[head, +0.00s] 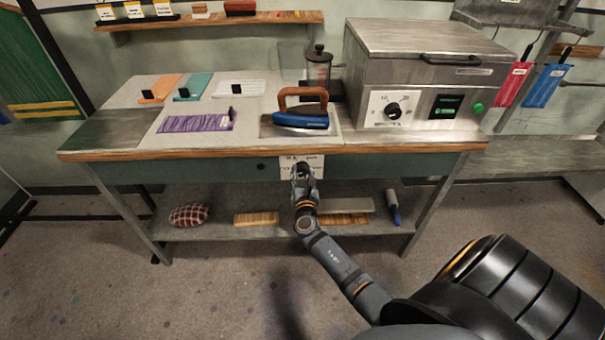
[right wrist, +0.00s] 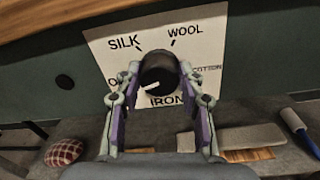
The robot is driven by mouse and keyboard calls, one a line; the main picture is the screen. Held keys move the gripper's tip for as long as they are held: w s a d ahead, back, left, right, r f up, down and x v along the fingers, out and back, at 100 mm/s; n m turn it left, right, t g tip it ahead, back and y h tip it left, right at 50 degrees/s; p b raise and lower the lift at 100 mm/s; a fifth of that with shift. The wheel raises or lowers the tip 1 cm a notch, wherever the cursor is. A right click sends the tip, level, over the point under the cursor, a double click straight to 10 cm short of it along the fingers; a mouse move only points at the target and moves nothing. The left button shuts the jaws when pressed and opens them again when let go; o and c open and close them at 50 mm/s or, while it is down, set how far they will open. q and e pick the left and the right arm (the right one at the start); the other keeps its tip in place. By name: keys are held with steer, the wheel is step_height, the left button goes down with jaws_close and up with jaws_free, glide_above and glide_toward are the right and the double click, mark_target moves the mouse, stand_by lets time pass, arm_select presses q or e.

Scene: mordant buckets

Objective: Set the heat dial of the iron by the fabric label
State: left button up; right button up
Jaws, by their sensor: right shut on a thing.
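The heat dial (right wrist: 160,72) is a dark round knob on a white panel (head: 313,161) on the table's front edge. The panel reads SILK, WOOL, COTTON and IRON; a label at the left is mostly hidden. The dial's white mark points left and slightly down. My right gripper (head: 304,172) is shut on the dial, with a finger (right wrist: 159,78) on each side of it. The blue iron (head: 300,120) with a brown handle stands on a plate above the panel. A purple fabric (head: 190,124) lies left of it; its small label is unreadable. My left gripper is out of view.
Orange (head: 162,86), teal (head: 196,84) and white (head: 238,89) cloths lie behind the purple one. A grey metal box (head: 425,75) with its own dial stands at right. The lower shelf holds a checkered cushion (head: 189,215) and a lint roller (head: 393,207).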

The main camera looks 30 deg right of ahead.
steer(key=shift+f+m+b, duration=0.25)
steer(key=shift+m+b, duration=0.65)
steer(key=shift+b, duration=0.2)
steer(key=m+b, duration=0.3)
steer(key=shift+f+m, duration=0.1)
steer(key=shift+m, duration=0.2)
arm_select(q)
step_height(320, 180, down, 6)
steer(key=b, duration=0.1)
arm_select(e)
steer(key=shift+m, duration=0.4)
steer(key=m+b, duration=0.4)
steer(key=m, duration=0.2)
steer(key=shift+b, duration=0.4)
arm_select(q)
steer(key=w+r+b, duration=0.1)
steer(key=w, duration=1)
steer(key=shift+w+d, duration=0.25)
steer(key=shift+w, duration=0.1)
arm_select(e)
steer(key=shift+m, duration=1)
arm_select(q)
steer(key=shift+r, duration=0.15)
arm_select(e)
steer(key=o, duration=1.2)
steer(key=shift+r, duration=0.2)
